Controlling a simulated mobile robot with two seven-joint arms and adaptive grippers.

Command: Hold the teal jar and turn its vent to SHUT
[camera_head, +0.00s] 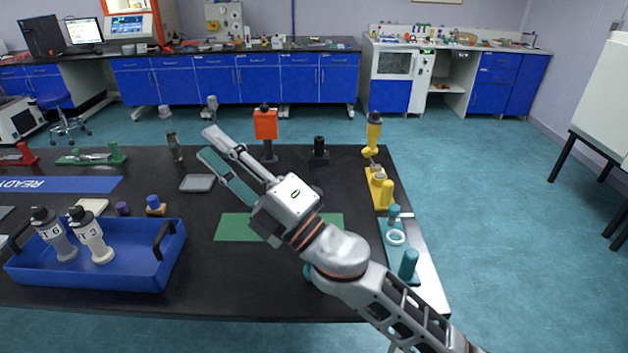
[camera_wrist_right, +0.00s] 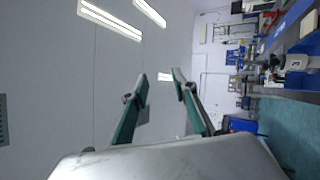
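No whole teal jar shows clearly. A small teal piece (camera_head: 308,271) peeks out beneath my right arm near the front of the black table; the rest of it is hidden, and I cannot tell whether it is the jar. A teal tray (camera_head: 402,272) at the table's right edge carries a teal cylinder (camera_head: 409,264), a white ring (camera_head: 396,238) and a teal-capped piece (camera_head: 394,214). No vent marking is readable. My right gripper (camera_head: 209,144) is raised over the table, pointing up-left, away from these. Its fingers are apart and empty in the right wrist view (camera_wrist_right: 158,80). My left gripper is out of view.
A blue crate (camera_head: 95,276) with two white bottles stands at front left. A green mat (camera_head: 235,228) lies mid-table, partly under my arm. An orange-topped stand (camera_head: 266,124), a black fixture (camera_head: 319,147) and a yellow fixture (camera_head: 379,190) stand along the back and right.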

